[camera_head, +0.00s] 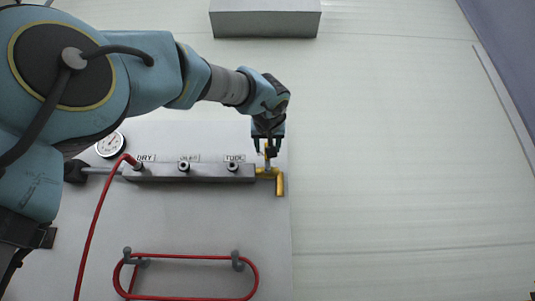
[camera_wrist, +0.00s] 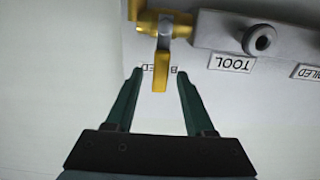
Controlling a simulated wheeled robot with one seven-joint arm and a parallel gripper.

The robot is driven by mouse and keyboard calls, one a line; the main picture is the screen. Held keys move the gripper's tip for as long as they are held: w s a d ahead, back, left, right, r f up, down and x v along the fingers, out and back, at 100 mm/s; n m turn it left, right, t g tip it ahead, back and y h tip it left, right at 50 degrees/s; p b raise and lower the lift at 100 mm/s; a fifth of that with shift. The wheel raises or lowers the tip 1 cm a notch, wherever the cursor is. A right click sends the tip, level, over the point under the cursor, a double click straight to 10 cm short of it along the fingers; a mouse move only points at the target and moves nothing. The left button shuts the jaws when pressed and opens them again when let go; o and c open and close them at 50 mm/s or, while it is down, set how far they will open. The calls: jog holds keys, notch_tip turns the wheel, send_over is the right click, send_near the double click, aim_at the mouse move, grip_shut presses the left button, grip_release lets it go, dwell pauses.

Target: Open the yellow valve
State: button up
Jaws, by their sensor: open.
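The yellow valve (camera_head: 279,180) sits at the right end of a grey manifold bar on the wall panel, its brass body joined to the bar and a yellow part pointing down. In the wrist view the yellow valve handle (camera_wrist: 160,72) lies between the tips of my gripper (camera_wrist: 156,75). The two green fingers are spread apart, one on each side of the handle, with a gap to it on both sides. In the head view my gripper (camera_head: 268,148) is just above the valve, pointing down. Its fingers partly hide the handle there.
The manifold bar (camera_head: 190,172) carries several ports with labels such as DRY and TOOL. A pressure gauge (camera_head: 110,145) is at its left. A red hose (camera_head: 93,235) hangs from the bar, and a red loop (camera_head: 190,257) rests on hooks below. The wall right of the panel is clear.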

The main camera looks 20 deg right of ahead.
jog(key=shift+p+x, duration=0.4)
jog(key=shift+x, duration=2.2)
grip_shut()
